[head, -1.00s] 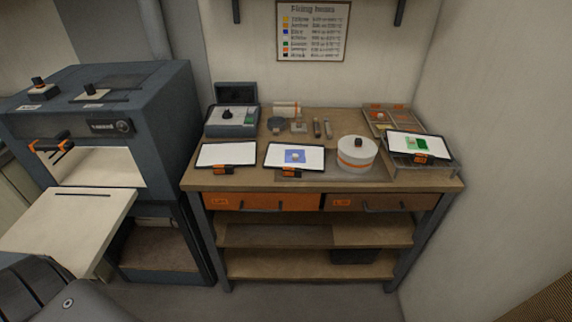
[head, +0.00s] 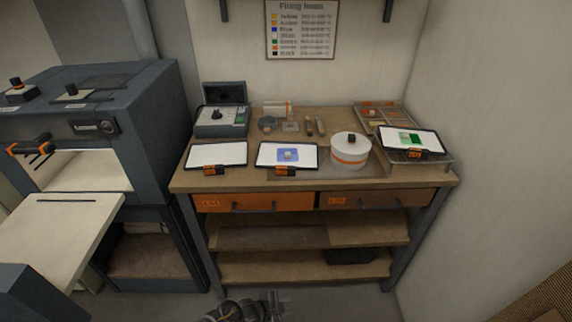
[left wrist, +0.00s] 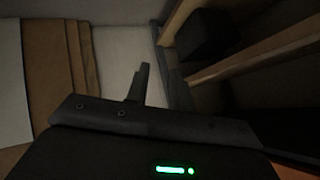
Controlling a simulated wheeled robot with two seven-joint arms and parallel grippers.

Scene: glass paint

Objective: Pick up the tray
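Three flat dark-edged trays with white tops and orange clips show in the head view. The left tray (head: 203,155) is blank and lies on the workbench. The middle tray (head: 304,155) carries a blue square with a small pale piece on it. The right tray (head: 375,137) carries green pieces and sits tilted on a wire rack (head: 440,159). My left gripper (head: 278,303) is low at the bottom edge, below and in front of the bench, away from all trays. In the left wrist view one dark finger (left wrist: 138,85) shows; its opening is unclear. My right gripper is out of view.
The wooden bench (head: 262,185) has drawers and two lower shelves. A white round pot (head: 350,155) stands between the middle and right trays. A grey box with an open lid (head: 220,122) is behind the left tray. A kiln (head: 95,125) with its flap lowered stands left.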

